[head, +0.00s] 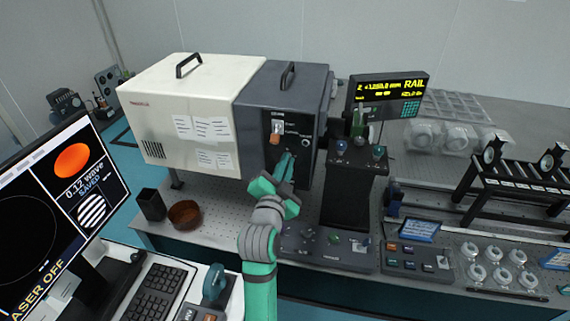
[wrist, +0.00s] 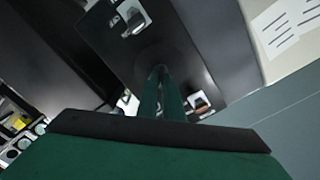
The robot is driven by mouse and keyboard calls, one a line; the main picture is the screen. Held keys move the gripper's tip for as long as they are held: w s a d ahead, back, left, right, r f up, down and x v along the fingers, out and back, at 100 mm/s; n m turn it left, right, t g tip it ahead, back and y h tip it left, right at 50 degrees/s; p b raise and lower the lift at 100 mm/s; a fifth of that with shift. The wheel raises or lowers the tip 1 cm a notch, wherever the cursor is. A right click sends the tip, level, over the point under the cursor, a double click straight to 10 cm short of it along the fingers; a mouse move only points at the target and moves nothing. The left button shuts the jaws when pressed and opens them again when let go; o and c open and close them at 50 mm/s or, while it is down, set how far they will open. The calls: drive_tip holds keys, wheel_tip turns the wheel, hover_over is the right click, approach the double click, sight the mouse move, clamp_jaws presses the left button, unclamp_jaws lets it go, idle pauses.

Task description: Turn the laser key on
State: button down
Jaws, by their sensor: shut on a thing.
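The dark laser unit's front panel (head: 300,122) faces me in the head view, with a white-and-orange switch (head: 277,131) at its upper left. My gripper (head: 288,158) reaches the lower part of this panel, its narrow green fingers together. In the wrist view the fingers (wrist: 160,85) point straight at the black panel (wrist: 185,60) and are shut on the laser key, which they hide. I cannot tell the key's angle. The monitor (head: 60,215) at the left reads "LASER OFF" at its lower edge, with its first letter cut off.
A white housing (head: 190,100) stands left of the dark unit. A black post stand (head: 350,190) with small knobs is close on the right of my arm. A brown bowl (head: 185,214) and a black cup (head: 151,205) sit at the left. A keyboard (head: 157,290) lies in front.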

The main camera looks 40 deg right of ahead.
drive_tip(key=m, duration=0.9)
drive_tip(key=shift+s+d+f, duration=0.15)
drive_tip(key=shift+f, duration=0.2)
drive_tip(key=shift+m, duration=0.4)
drive_tip(key=c, duration=1.9)
unclamp_jaws()
